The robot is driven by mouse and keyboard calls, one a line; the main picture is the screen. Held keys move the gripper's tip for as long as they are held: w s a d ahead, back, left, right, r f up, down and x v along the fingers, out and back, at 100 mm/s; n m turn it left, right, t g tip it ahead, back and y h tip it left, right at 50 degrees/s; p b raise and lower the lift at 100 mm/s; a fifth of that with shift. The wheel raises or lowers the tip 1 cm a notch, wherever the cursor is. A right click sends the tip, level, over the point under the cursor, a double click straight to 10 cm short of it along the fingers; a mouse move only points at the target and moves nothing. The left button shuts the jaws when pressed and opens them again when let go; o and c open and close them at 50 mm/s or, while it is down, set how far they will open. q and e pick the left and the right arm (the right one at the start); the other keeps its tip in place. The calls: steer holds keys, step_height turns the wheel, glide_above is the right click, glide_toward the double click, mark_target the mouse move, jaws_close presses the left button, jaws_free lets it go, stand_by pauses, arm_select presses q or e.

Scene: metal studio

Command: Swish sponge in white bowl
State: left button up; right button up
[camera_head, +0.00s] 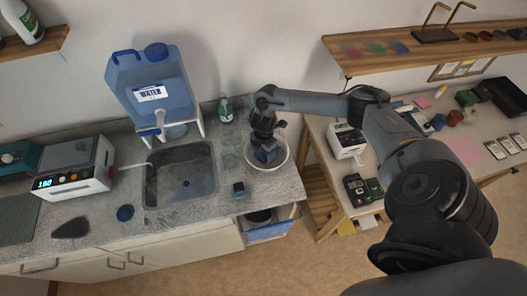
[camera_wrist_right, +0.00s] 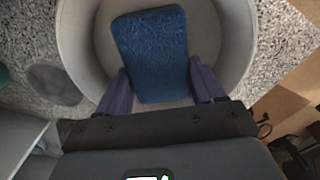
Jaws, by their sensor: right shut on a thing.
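The white bowl (camera_head: 284,160) stands on the stone counter, right of the sink. My right gripper (camera_head: 264,155) reaches down into it from above. In the right wrist view, my right gripper (camera_wrist_right: 163,92) is shut on a blue sponge (camera_wrist_right: 151,48), with one finger at each side of it. The sponge is inside the bowl, whose wall (camera_wrist_right: 238,45) curves around it. Whether the sponge touches the bowl's bottom is hard to tell. In the head view the sponge is mostly hidden by the gripper. My left gripper is not in view.
Left of the bowl is the sink (camera_head: 180,176), with a blue water container (camera_head: 150,85) behind it. A small bottle (camera_head: 226,110) stands behind the bowl. A cluttered table (camera_head: 403,178) stands on the right.

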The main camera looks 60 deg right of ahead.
steer(key=shift+r+p, duration=0.55)
steer(key=shift+p, duration=0.3)
steer(key=shift+f+b, duration=0.4)
steer(key=shift+f, duration=0.35)
steer(key=shift+r, duration=0.15)
step_height(320, 180, up, 3)
steer(key=p, duration=0.3)
steer(key=shift+r, duration=0.15)
steer(key=shift+r+p, duration=2.35)
steer(key=shift+p, duration=0.2)
